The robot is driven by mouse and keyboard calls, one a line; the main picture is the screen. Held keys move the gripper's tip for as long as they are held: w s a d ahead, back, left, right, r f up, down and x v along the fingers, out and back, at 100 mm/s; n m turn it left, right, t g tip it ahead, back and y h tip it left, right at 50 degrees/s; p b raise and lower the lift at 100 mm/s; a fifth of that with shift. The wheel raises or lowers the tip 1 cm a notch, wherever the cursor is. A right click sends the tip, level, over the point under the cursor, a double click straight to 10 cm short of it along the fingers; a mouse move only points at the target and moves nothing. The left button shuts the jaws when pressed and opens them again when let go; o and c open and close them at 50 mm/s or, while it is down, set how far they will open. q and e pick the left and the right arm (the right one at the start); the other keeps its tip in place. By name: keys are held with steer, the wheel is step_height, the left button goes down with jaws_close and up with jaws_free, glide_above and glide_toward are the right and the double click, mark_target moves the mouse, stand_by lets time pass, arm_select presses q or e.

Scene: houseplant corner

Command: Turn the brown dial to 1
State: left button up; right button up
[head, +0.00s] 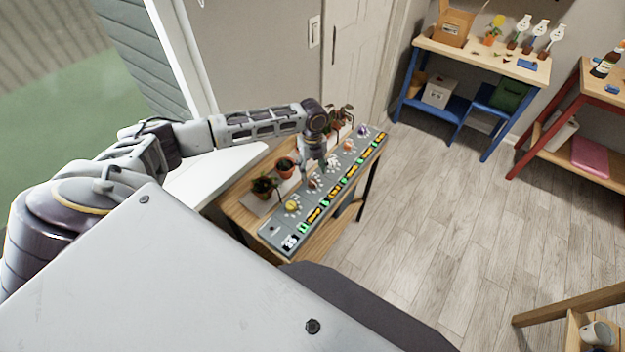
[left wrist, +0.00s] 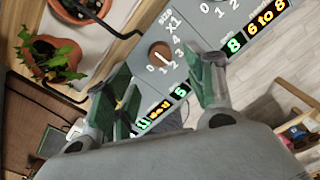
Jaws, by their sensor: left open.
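The brown dial (left wrist: 160,52) sits on a grey panel (head: 270,234), with the numbers 0 to 3 printed around its lower side and "SIZE X1" beside it. A small pale mark shows on the dial; I cannot tell for certain which number it points at. The dial is small and hard to make out in the head view. My left gripper (head: 319,166) is over the panel, pointing down. In the left wrist view the left gripper (left wrist: 161,70) is open, its green-padded fingers apart on either side of the dial's area, with nothing between them. My right gripper is not in view.
The panel lies on a wooden bench with several potted plants (head: 286,167) behind it. A yellow dial (head: 292,206), an orange dial (head: 348,146) and a purple dial (head: 363,131) share the panel. Lit displays (head: 314,215) line its front edge. The floor (head: 440,220) to the right is clear.

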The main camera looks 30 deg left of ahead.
mark_target(312, 181)
arm_select(q)
step_height(312, 181, down, 5)
steer(key=shift+f, duration=1.1)
steer(key=shift+c, duration=0.2)
steer(key=c, duration=1)
steer(key=shift+c, duration=0.2)
